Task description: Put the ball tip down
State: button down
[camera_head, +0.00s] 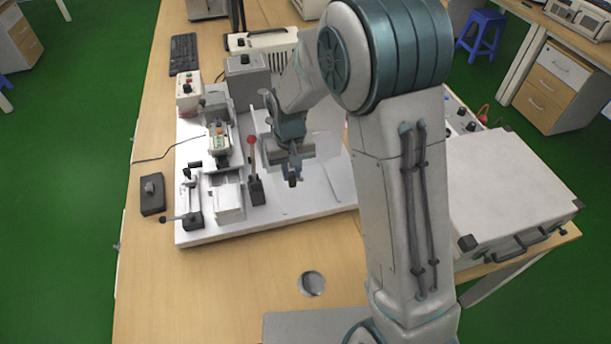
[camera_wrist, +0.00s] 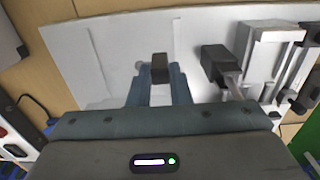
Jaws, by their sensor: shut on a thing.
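My gripper (camera_head: 292,166) hangs above the right part of the white board (camera_head: 310,200) in the head view. It is shut on a small dark piece, which I take to be the ball tip (camera_head: 292,182). In the wrist view the ball tip (camera_wrist: 160,68) shows as a dark block between my two blue-grey fingers (camera_wrist: 160,90), over the pale board. Its ball end cannot be made out, and I cannot tell the exact gap to the board.
A lever with a red ball (camera_head: 251,140) stands on a black base just left of my gripper; the base (camera_wrist: 215,62) shows right of my fingers in the wrist view. Test fixtures (camera_head: 220,145) fill the board's left part. A white case (camera_head: 505,190) stands right. The board's front right is bare.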

jog(key=shift+w+d+f+b, duration=0.6)
jog(key=shift+w+f, duration=0.35)
jog(key=shift+f, duration=0.4)
jog(key=shift+w+d+f+b, duration=0.5)
jog(key=shift+w+d+f, duration=0.3)
jog(key=shift+f, duration=0.55)
jog(key=shift+w+d+f+b, duration=0.55)
jog(key=shift+w+f, duration=0.5)
jog(key=shift+f, duration=0.3)
jog(key=shift+f, duration=0.1)
jog(key=shift+f, duration=0.15)
jog(key=c, duration=1.3)
grip_release()
jog(key=shift+c, duration=0.2)
jog(key=shift+r, duration=0.25)
